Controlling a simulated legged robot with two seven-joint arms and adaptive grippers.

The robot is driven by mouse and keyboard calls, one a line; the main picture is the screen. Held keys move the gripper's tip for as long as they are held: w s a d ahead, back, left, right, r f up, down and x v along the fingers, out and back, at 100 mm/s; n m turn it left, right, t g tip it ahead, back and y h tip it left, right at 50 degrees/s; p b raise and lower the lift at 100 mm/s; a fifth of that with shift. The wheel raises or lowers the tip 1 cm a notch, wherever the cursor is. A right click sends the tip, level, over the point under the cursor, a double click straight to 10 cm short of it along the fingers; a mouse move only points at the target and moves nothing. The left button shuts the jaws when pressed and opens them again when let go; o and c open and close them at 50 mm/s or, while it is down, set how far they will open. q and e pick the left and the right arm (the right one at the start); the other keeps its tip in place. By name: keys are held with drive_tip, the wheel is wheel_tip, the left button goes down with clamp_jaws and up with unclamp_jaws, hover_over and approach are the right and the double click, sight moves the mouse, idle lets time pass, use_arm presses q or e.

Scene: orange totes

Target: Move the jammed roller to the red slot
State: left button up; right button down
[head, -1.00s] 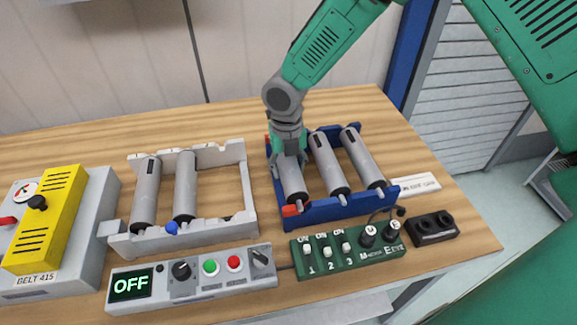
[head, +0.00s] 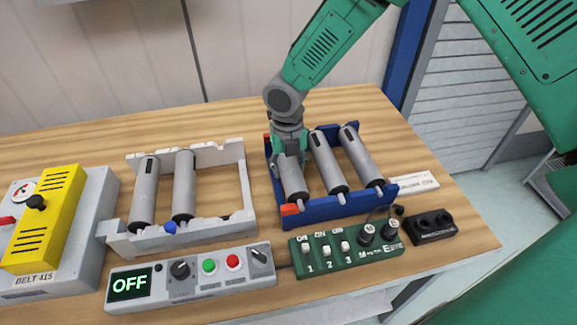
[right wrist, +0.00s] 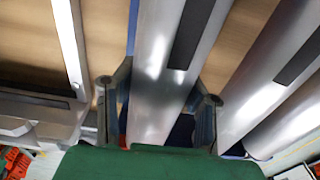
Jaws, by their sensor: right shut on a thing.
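My right gripper (head: 290,165) comes down from above over the blue rack (head: 335,208). It is shut on the leftmost grey roller (head: 294,184) there, which lies in the slot with red marks (head: 290,209). In the right wrist view the fingers (right wrist: 160,115) sit on both sides of this roller (right wrist: 160,60). Two more grey rollers, the middle one (head: 328,163) and the right one (head: 362,156), lie beside it. The white frame (head: 247,190) holds two grey rollers (head: 145,190) (head: 184,185); a blue mark (head: 170,227) is at its front. The left gripper is not in view.
A control panel (head: 205,290) reading OFF stands in front of the white frame. A green switch box (head: 345,262) and a black two-hole block (head: 432,226) are in front of the blue rack. A yellow-topped box (head: 45,220) stands at left. The table behind is clear.

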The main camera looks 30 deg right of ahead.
drive_tip(key=shift+s+a+f, duration=0.15)
drive_tip(key=shift+a+f, duration=0.05)
drive_tip(key=shift+f, duration=0.2)
drive_tip(key=c, duration=0.9)
unclamp_jaws()
drive_tip(key=shift+w+a, duration=0.15)
drive_tip(key=shift+w, duration=0.05)
drive_tip(key=shift+r, duration=0.1)
drive_tip(key=shift+s, duration=0.1)
drive_tip(key=shift+d+r, duration=0.2)
drive_tip(key=r, duration=1.1)
drive_tip(key=shift+w+a+r, duration=0.2)
drive_tip(key=shift+w+a, duration=0.1)
drive_tip(key=shift+d, duration=0.15)
